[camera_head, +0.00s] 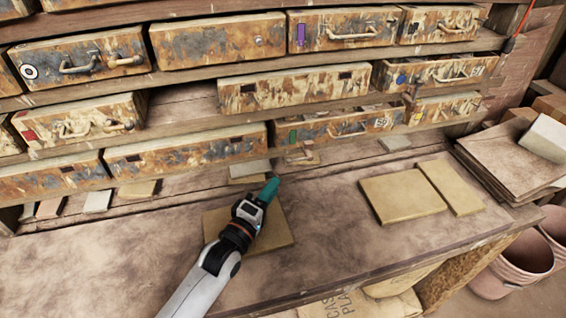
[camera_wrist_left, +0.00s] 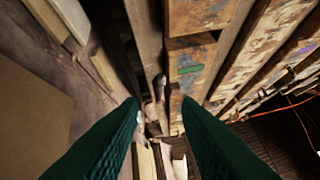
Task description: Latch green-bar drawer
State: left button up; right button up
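The green-bar drawer (camera_head: 325,131) is in the lower row of the rack, a rusty, paint-worn box front with a small green bar (camera_head: 293,136) at its left, a wire handle and a label. Its front stands out from the rack, with a dark gap along its top. A small metal piece (camera_head: 303,157) hangs below its left end. In the left wrist view the green bar (camera_wrist_left: 189,70) shows on the drawer front, beyond the fingertips. My left gripper (camera_head: 271,187) is below and left of the drawer, over the bench, apart from it. Its teal fingers (camera_wrist_left: 160,102) are apart with nothing held. My right gripper is out of view.
A blue-dot drawer (camera_head: 435,75) stands partly out above right. Several other drawers fill the rack. A square tile (camera_head: 275,235) lies under my left gripper; two more tiles (camera_head: 400,198) lie to the right. The bench (camera_head: 90,270) is clear at left.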

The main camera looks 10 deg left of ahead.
aim_at(298, 159)
pick_arm(q)
jog(key=p+x, duration=0.1)
jog(key=x, duration=0.9)
jog(key=shift+r, duration=0.1)
grip_shut()
